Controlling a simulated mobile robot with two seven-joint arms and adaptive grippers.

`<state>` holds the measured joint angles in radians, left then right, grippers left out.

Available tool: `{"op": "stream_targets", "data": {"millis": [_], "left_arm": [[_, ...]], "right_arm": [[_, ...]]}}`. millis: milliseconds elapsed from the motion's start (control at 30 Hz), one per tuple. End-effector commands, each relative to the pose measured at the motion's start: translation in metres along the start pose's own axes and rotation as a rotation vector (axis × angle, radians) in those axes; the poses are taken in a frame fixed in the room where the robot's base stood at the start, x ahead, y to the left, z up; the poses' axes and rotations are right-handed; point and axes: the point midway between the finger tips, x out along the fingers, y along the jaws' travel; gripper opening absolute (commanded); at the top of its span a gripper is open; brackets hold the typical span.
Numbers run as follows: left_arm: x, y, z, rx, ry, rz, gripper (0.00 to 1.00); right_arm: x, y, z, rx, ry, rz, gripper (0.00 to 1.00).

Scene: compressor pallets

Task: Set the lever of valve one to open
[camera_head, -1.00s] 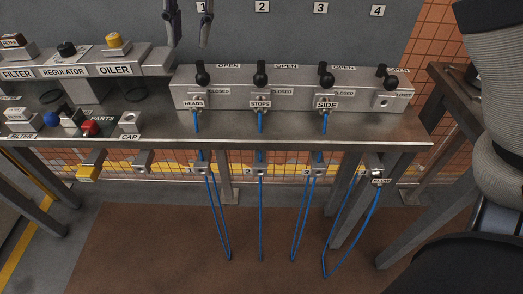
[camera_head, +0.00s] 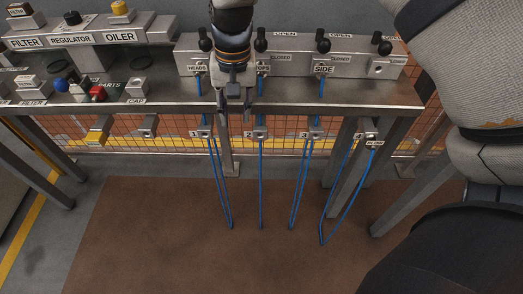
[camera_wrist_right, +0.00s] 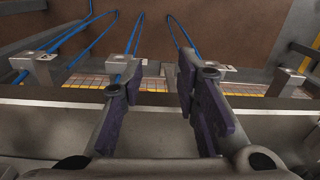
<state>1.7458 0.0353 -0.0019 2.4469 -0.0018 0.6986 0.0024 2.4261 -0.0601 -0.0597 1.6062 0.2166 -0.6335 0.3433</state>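The valve block (camera_head: 360,66) stands on the bench with several black-knobbed levers in a row. The lever of valve one (camera_head: 205,40) is at the left end, above the HEADS label (camera_head: 197,68); its knob stands up near the block's top edge. I cannot tell its exact setting; its OPEN and CLOSED labels are hidden behind my arm. My right gripper (camera_head: 235,106) hangs fingers down in front of the block, right of lever one and over the bench's front edge. In the right wrist view its two fingers (camera_wrist_right: 158,85) are apart with nothing between them. My left gripper is out of view.
Lever two (camera_head: 261,40) is just right of my right arm; lever three (camera_head: 324,42) and lever four (camera_head: 383,44) are further right. Blue hoses hang from the block past the bench edge (camera_head: 300,108). A FILTER, REGULATOR and OILER unit (camera_head: 95,35) stands at left.

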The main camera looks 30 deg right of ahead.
Motion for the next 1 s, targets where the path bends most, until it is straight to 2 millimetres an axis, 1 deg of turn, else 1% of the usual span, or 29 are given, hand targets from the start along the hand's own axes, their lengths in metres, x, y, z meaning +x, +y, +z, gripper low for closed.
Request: {"op": "stream_targets", "data": {"millis": [33, 200, 300, 433, 600, 900, 967, 1000], "left_arm": [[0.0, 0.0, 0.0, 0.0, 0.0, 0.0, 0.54], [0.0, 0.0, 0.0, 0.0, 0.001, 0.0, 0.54], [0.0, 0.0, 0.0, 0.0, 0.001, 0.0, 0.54], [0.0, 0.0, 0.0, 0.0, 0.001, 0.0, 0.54], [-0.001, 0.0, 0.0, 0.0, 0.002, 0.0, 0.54], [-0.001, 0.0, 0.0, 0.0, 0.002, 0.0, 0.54], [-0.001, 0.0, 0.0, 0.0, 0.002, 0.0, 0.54], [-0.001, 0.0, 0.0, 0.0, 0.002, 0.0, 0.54]], "right_arm": [[0.011, 0.005, 0.005, -0.007, -0.006, 0.009, 0.29], [0.047, 0.025, 0.023, -0.041, -0.013, 0.036, 0.29], [0.066, 0.036, 0.035, -0.061, -0.018, 0.05, 0.29], [0.085, 0.049, 0.049, -0.085, -0.024, 0.063, 0.29], [0.097, 0.057, 0.059, -0.104, -0.026, 0.072, 0.29], [0.099, 0.059, 0.061, -0.108, -0.026, 0.073, 0.29], [0.099, 0.059, 0.061, -0.108, -0.026, 0.073, 0.15], [0.099, 0.059, 0.061, -0.108, -0.026, 0.073, 0.06]]}}
